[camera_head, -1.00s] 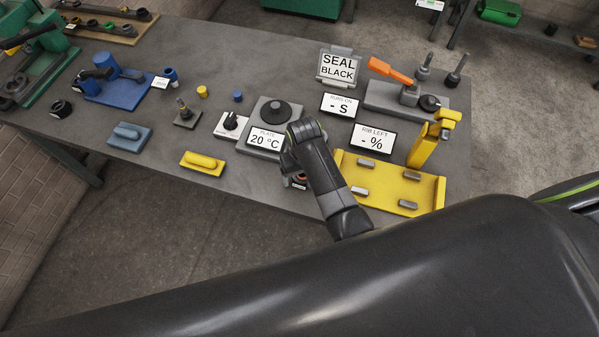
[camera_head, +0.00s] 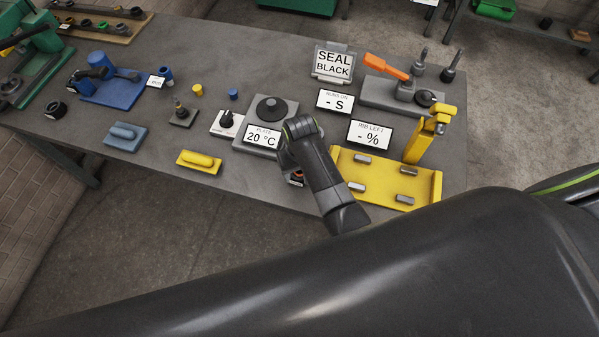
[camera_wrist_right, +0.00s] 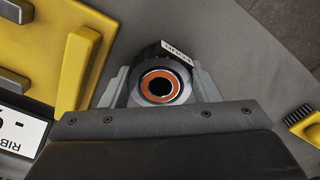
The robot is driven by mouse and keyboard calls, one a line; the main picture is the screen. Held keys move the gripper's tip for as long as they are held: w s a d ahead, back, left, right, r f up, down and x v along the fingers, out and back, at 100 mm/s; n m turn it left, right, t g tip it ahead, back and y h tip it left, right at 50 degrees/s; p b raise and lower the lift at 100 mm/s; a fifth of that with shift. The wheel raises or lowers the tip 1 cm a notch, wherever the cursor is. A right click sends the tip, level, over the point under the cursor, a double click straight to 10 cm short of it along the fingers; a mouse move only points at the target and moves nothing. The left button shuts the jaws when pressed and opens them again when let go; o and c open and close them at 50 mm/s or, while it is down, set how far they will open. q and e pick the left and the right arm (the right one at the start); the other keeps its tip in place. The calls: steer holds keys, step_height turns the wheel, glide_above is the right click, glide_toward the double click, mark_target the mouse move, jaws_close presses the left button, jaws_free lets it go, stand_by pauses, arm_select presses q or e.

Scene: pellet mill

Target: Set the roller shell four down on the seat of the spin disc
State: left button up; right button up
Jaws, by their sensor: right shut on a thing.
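My right gripper (camera_wrist_right: 160,92) is shut on a roller shell (camera_wrist_right: 143,92), a grey ring with an orange inner band, a dark bore and a small white tag. In the head view the shell (camera_head: 296,178) shows only in part under my right gripper (camera_head: 294,172), near the bench's front edge. I cannot tell for certain which part is the spin disc; a dark round disc (camera_head: 428,98) sits on the grey base with the orange lever, at the back right. My left gripper is not in view.
A plate unit (camera_head: 285,108) reading 20 °C stands just behind my right gripper. A yellow tray (camera_head: 425,184) with grey pegs and a yellow post (camera_head: 418,145) stand to its right. A yellow-handled brush (camera_head: 200,161) lies left. Small displays (camera_head: 369,134) stand between tray and grey base.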

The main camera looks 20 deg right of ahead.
steer(key=shift+w+r, duration=0.1)
steer(key=shift+r, duration=0.1)
steer(key=shift+r, duration=0.2)
step_height(320, 180, up, 6)
steer(key=shift+r, duration=0.2)
stand_by(1.0)
steer(key=shift+f, duration=2.65)
